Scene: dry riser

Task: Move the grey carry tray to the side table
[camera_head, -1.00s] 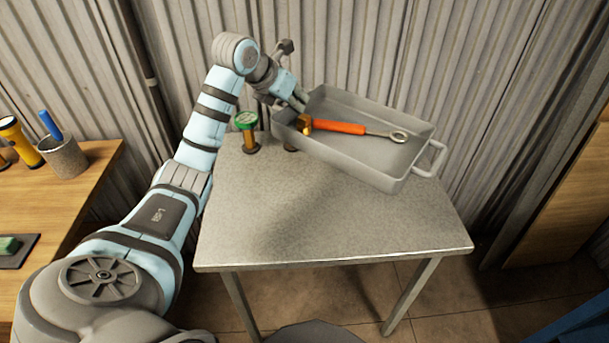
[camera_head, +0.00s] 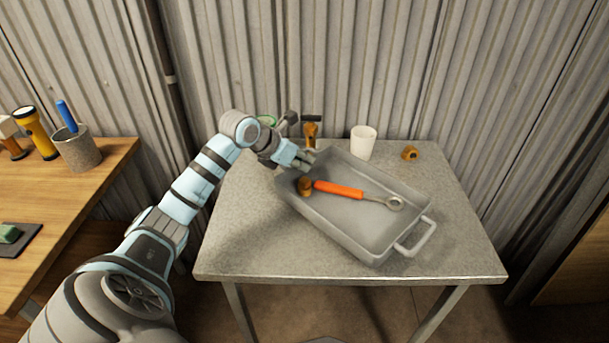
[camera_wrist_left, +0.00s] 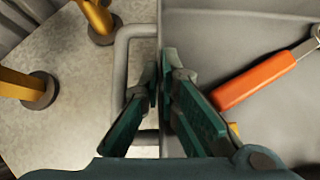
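The grey carry tray (camera_head: 375,243) is over the grey speckled table, tilted across the picture. I cannot tell if its base touches the tabletop. It holds an orange-handled ring spanner (camera_head: 340,190) and a small brass fitting (camera_head: 304,186). My left gripper (camera_head: 303,163) is at the tray's far-left end. In the left wrist view its fingers (camera_wrist_left: 163,80) straddle the tray's end wall, close against it, beside a looped handle (camera_wrist_left: 119,85). The other handle (camera_head: 420,238) at the near-right end is free. My right gripper is not in view.
The grey table (camera_head: 260,245) also bears a white cup (camera_head: 363,142), a brass fitting (camera_head: 410,153) and a black-handled brass valve (camera_head: 310,132) behind the tray.

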